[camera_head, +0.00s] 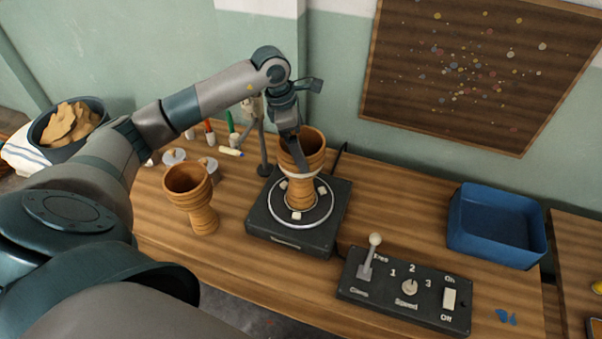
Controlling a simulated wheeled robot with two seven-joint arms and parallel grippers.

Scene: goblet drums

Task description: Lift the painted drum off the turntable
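The turntable is a black square box with pale blocks around the drum's foot. My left gripper (298,155) reaches down from above to the drum's bowl, its dark fingers overlapping the left side of the rim. Only one finger shows clearly, so I cannot tell whether it grips the wall. My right gripper is out of view.
A second banded drum (203,210) stands left of the turntable. A control box (405,290) with lever, knob and switch lies at front right. A blue bin (490,235) stands at the right. A lamp-like stand (262,150) and paint pots are behind. Bench between turntable and bin is mostly clear.

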